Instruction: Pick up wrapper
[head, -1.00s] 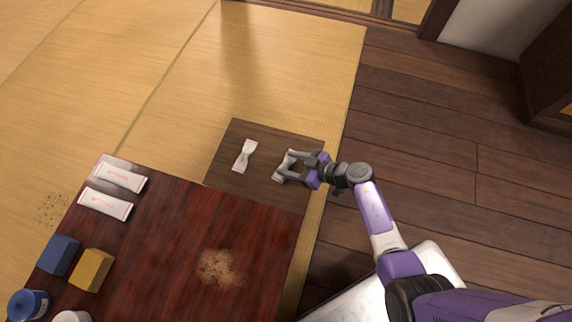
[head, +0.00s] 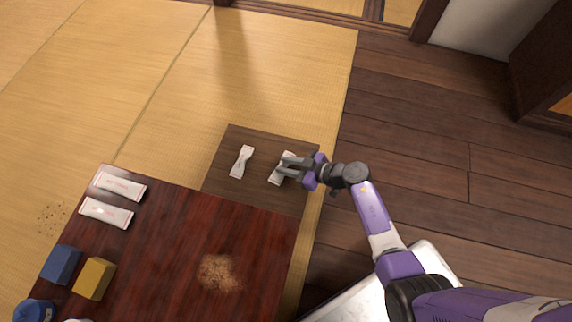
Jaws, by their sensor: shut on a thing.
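A white twisted wrapper (head: 275,180) is at the right part of the small dark board (head: 220,184). My gripper (head: 287,166) reaches in from the right and is shut on this wrapper, covering its middle. I cannot tell whether the wrapper touches the board or is just above it. A second white twisted wrapper (head: 241,162) lies on the board to the left, apart from my gripper.
The red-brown table (head: 170,240) in front bears two white packets (head: 106,213), a blue block (head: 61,264), a yellow block (head: 94,279), a blue-topped container (head: 36,311) and a brown crumb patch (head: 218,272).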

